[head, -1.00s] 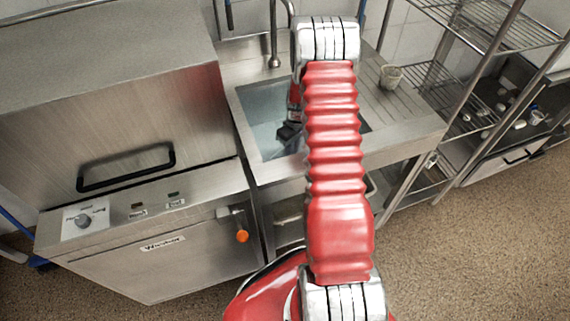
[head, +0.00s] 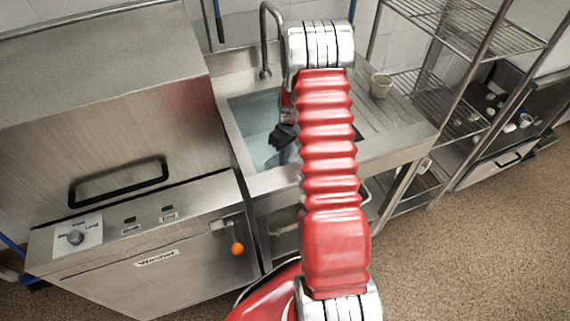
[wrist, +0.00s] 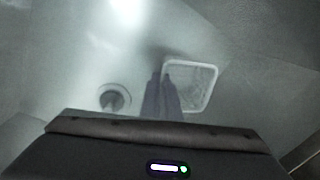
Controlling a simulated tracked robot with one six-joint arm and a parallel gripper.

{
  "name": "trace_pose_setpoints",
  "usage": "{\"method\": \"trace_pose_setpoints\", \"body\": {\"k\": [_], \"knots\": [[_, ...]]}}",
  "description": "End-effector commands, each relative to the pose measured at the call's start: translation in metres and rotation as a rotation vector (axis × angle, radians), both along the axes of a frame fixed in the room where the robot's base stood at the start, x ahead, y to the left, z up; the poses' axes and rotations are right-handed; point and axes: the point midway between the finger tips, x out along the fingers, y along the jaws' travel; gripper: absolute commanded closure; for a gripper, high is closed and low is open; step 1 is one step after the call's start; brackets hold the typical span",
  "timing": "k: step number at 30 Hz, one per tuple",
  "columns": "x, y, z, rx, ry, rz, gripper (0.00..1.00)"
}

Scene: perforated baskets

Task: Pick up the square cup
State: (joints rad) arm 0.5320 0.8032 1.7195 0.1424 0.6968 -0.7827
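A pale, square-rimmed, see-through container, which looks like the square cup (wrist: 195,84), shows on the sink floor in the wrist view. The sink basin (head: 240,112) holds my gripper (head: 281,136), seen in the head view partly behind my red arm. In the wrist view my gripper's dark fingers (wrist: 161,80) point down and lie close together, with only a thin slit between them. The right finger overlaps the left side of the square rim. Whether it touches the rim or only hangs above it is unclear. The square cup does not show in the head view.
A drain (wrist: 113,99) lies left of the fingers. A small whitish pot (head: 380,86) stands on the ribbed drainboard right of the basin. A faucet (head: 266,45) rises behind. A steel machine (head: 100,150) stands left, wire shelves (head: 440,100) right.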

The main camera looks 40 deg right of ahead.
Motion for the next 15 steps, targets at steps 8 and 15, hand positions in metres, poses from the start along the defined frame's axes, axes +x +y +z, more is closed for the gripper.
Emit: {"method": "trace_pose_setpoints", "body": {"k": [8, 15], "knots": [[0.001, 0.000, 0.049, -0.002, -0.002, 0.002, 1.00], [0.000, 0.000, 0.067, -0.001, 0.000, 0.002, 1.00]]}}
